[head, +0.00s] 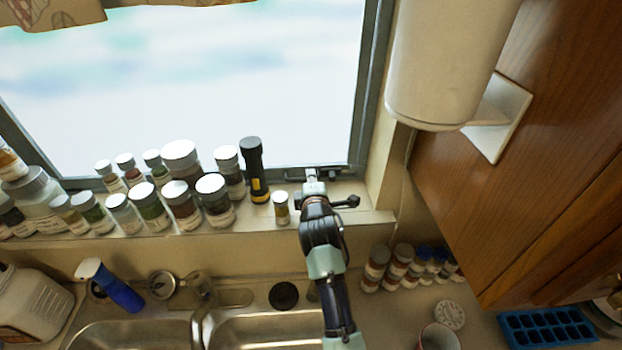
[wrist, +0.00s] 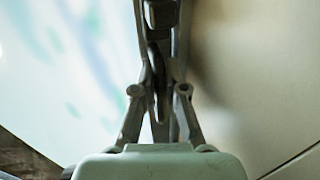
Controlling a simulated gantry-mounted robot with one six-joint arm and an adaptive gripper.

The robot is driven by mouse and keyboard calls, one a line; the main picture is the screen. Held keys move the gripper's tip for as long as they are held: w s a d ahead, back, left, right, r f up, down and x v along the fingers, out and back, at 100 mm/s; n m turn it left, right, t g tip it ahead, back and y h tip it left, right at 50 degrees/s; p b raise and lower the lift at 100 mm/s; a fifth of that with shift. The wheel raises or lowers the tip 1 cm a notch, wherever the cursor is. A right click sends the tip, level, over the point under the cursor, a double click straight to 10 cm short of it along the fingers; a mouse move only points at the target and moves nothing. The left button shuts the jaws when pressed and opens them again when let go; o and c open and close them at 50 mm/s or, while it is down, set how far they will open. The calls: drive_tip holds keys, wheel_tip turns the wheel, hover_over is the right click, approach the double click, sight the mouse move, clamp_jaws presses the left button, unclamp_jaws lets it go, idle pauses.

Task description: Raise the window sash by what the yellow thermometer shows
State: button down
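The window sash (head: 345,170) is grey-framed around a bright pane. Its bottom rail runs along the back of the sill. My gripper (head: 311,174) is at the rail's right end, close to a small dark fitting there. In the wrist view my gripper's fingers (wrist: 159,75) lean together towards a dark upright part of the window frame (wrist: 160,14). Their tips overlap the dark parts, so I cannot tell whether they hold anything. I cannot make out a yellow thermometer in either view.
Several jars (head: 155,208) crowd the sill, with a black and yellow flashlight (head: 255,170) and a small jar (head: 281,208) just left of my gripper. A white cylinder (head: 440,65) hangs at upper right beside the wooden cabinet (head: 540,130). A white dial (head: 450,314) lies on the counter.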

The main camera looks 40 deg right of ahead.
sight(310, 148)
idle(0.3)
wheel_tip(310, 148, up, 8)
drive_tip(key=p, duration=0.6)
drive_tip(key=shift+r, duration=0.25)
drive_tip(key=shift+f, duration=0.2)
drive_tip(key=c, duration=1.2)
unclamp_jaws()
drive_tip(key=v, duration=1.2)
